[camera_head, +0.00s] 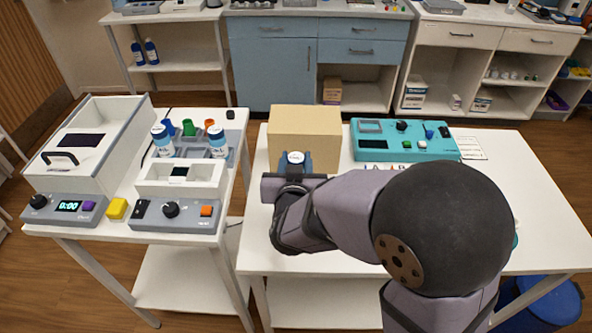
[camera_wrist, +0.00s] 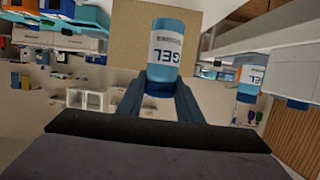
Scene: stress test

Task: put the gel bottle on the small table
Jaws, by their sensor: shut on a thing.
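My gripper (camera_head: 294,172) is over the left part of the right-hand table and is shut on a gel bottle. The small table (camera_head: 128,190) stands to the left, apart from the gripper. Two similar blue-and-white bottles (camera_head: 163,141) (camera_head: 217,142) stand on it; one shows in the wrist view (camera_wrist: 250,80).
The small table also carries a white lidded device (camera_head: 100,145), a grey device with a knob (camera_head: 172,212) and a yellow block (camera_head: 117,208). A cardboard box (camera_head: 305,125) stands just behind my gripper. A teal device (camera_head: 440,150) is to its right. A gap separates the tables.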

